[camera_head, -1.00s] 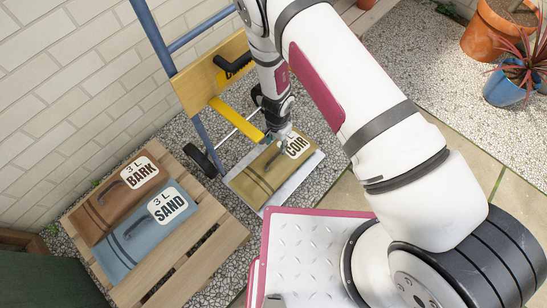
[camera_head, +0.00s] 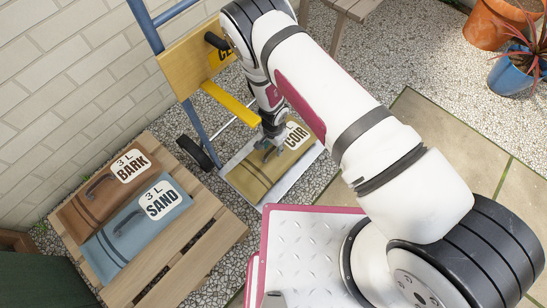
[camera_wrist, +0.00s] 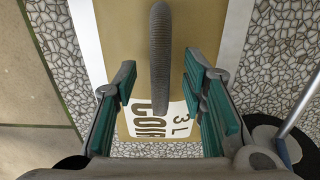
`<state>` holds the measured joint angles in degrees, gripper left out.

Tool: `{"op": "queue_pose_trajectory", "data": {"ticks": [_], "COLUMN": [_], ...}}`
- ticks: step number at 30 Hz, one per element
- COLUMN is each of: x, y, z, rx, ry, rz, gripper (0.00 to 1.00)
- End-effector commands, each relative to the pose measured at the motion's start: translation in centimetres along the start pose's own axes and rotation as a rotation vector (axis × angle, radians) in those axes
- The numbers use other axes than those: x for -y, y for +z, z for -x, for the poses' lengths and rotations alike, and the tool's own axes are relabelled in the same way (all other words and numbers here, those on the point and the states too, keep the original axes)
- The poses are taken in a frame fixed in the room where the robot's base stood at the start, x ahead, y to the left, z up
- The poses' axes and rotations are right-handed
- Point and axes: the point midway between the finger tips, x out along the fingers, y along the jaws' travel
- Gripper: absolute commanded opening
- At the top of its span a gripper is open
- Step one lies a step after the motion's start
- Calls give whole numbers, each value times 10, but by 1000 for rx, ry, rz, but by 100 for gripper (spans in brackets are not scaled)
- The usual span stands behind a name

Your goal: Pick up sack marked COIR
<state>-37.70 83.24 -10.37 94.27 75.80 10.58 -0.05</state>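The olive-tan COIR sack (camera_head: 258,176) lies flat on the grey metal toe plate (camera_head: 285,187) of a hand truck. Its white label (camera_head: 297,137) reads COIR. My gripper (camera_head: 271,145) is over the sack, pointing down, beside the label. In the wrist view, my gripper (camera_wrist: 161,82) is open, with one green-padded finger on each side of the sack's dark upright-looking strap handle (camera_wrist: 160,45). Gaps show between both pads and the handle. The sack (camera_wrist: 120,40) and its label (camera_wrist: 150,122) show beneath. Finger height relative to the handle is hard to judge.
A brown BARK sack (camera_head: 82,208) and a blue SAND sack (camera_head: 130,240) lie on a wooden pallet (camera_head: 205,215) at left. The hand truck's yellow board (camera_head: 196,62) and yellow bar (camera_head: 230,102) rise close behind my gripper. Plant pots (camera_head: 515,75) stand far right.

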Motion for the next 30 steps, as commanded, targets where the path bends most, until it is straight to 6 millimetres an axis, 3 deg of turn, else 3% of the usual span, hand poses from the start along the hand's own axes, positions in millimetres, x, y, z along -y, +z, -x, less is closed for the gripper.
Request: {"op": "queue_pose_trajectory", "data": {"ticks": [3,9,15,30], "x": [0,0,0,1], "y": [0,0,0,-1], "z": [-12,-12,-11,-5], "rx": [1,1,1,0], "ry": [0,-1,0,-2], "rz": [0,0,-1,-2], "gripper": [38,38,0,0]}}
